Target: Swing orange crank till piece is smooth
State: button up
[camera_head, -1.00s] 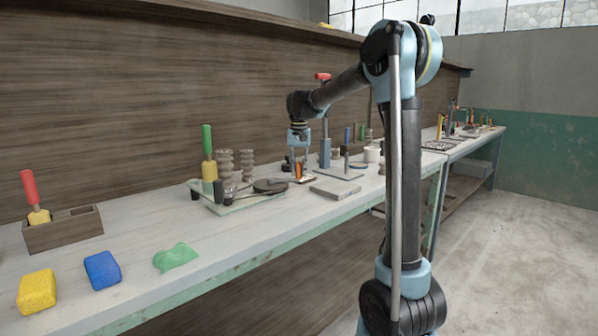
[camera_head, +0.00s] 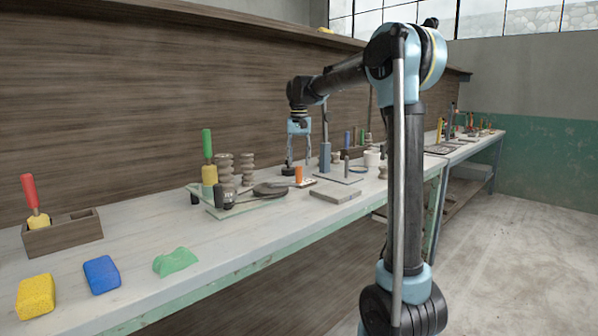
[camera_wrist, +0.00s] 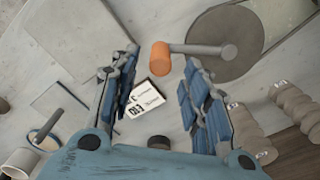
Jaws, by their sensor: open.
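The orange crank knob (camera_head: 299,174) stands upright at the right end of the crank. In the wrist view the orange knob (camera_wrist: 160,58) sits on a grey arm that reaches right to a dark round disc (camera_wrist: 212,44). The disc (camera_head: 270,189) also shows in the head view, low on a pale board. I cannot tell how smooth any clay surface on it is. My gripper (camera_head: 299,163) is open and empty, pointing down just above the knob. In the wrist view my gripper (camera_wrist: 161,72) has its fingers wide apart, one on each side of the knob.
Ridged brown columns (camera_head: 225,168) and a green-handled tool (camera_head: 207,143) stand left of the disc. A flat grey slab (camera_head: 335,195) lies right of the knob. A printed card (camera_wrist: 148,97) lies between my fingers in the wrist view. The bench front is fairly clear.

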jog(key=shift+r, duration=3)
